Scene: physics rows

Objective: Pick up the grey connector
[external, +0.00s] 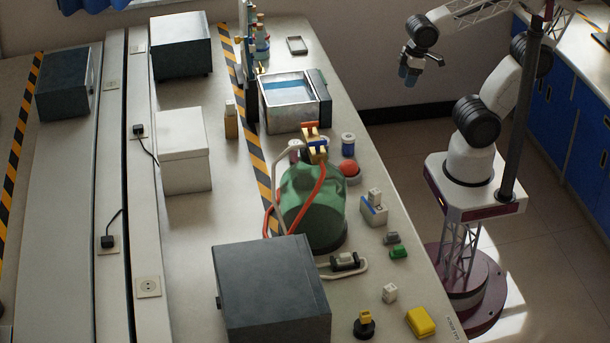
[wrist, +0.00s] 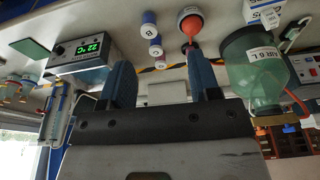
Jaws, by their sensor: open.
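A small grey block (external: 391,238), which looks like the grey connector, lies on the bench near its right edge, just above a green block (external: 398,252). I cannot pick it out surely in the wrist view. My gripper (external: 410,77) is raised beyond the bench's right edge, well apart from the grey block and higher up in the external picture. In the wrist view, the two blue fingers of my gripper (wrist: 163,78) are spread with nothing held between them.
A green bottle (external: 312,210) with red tubing stands left of the grey block. A white-and-blue box (external: 374,207), a white cube (external: 389,293) and a yellow box (external: 420,322) are nearby. A dark box (external: 272,290) is at the front. A display unit (wrist: 85,48) shows in the wrist view.

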